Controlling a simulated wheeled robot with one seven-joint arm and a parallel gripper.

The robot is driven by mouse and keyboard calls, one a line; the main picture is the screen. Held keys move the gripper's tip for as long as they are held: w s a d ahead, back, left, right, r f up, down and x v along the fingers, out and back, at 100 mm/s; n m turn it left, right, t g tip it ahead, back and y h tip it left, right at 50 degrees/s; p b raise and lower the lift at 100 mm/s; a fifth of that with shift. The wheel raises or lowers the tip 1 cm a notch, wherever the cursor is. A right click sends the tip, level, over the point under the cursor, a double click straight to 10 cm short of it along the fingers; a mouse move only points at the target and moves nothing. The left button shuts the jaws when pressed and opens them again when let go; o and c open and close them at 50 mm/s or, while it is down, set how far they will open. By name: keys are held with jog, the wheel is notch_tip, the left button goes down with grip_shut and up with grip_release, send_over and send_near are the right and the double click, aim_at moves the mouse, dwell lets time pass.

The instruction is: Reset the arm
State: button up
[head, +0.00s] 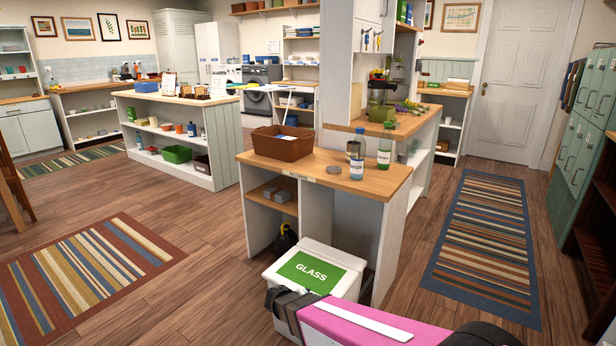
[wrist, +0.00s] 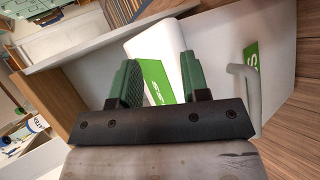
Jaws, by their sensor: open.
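My pink arm (head: 370,324) reaches in from the lower right of the head view, low in front of the white bin (head: 318,256) with the green GLASS label (head: 310,272). Its dark end (head: 287,302) overlaps the bin's front left side. In the wrist view my gripper (wrist: 159,62) has two green fingers set apart with nothing held between them. A white surface with a green lettered label (wrist: 154,80) shows behind the fingers. I cannot tell whether the fingers touch it.
A striped rug (head: 486,245) and green lockers (head: 588,115) are to the right.

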jog(key=s+d+r+m+g+y, duration=0.3)
jog(key=d+r+m+g+y, duration=0.1)
jog(key=d+r+y, duration=0.6)
jog(key=d+r+m, duration=0.1)
jog(key=d+r, duration=0.2)
jog(key=d, duration=0.3)
jog(key=shift+d+r+m+g+y, duration=0.25)
jog(key=shift+m+g+y, duration=0.05)
jog(key=shift+m+g, duration=0.1)
